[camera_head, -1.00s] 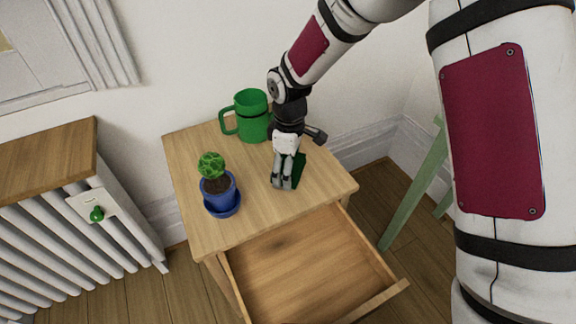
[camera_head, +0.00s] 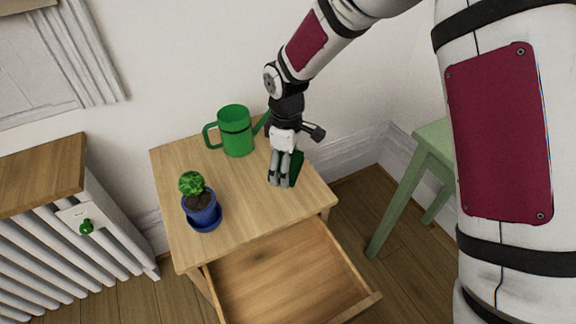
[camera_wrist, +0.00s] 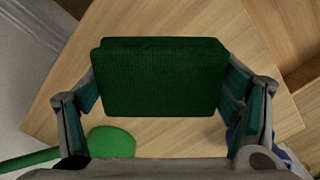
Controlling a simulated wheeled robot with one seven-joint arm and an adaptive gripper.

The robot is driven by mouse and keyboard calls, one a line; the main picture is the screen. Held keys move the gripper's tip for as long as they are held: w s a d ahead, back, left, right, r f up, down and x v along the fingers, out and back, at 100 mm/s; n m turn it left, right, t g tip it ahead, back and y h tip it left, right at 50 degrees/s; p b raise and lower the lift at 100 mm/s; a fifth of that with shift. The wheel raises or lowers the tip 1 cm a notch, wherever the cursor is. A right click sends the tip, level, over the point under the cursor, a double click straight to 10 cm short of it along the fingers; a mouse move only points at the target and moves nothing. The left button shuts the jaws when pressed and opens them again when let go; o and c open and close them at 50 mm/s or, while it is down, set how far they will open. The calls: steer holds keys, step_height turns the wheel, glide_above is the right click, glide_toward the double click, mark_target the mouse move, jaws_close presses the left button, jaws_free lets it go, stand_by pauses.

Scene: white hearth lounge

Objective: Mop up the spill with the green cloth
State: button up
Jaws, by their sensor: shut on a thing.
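My gripper (camera_head: 281,181) is shut on the green cloth (camera_head: 297,164), a dark green folded block. In the wrist view the cloth (camera_wrist: 160,78) sits between the two fingers, over the wooden tabletop. The gripper is above the right part of the small table (camera_head: 240,200); I cannot tell whether the cloth touches the top. No spill stands out clearly. A faint dark patch (camera_head: 258,257) shows on the floor of the open drawer, and I cannot tell whether it is liquid or wood grain.
A green mug (camera_head: 236,132) stands at the table's back, left of my gripper. A potted plant in a blue pot (camera_head: 201,209) stands at the front left. The open drawer (camera_head: 285,285) juts forward. A radiator (camera_head: 80,230) is left, a green stool (camera_head: 425,165) right.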

steer(key=shift+r+p, duration=0.8)
steer(key=shift+r, duration=0.6)
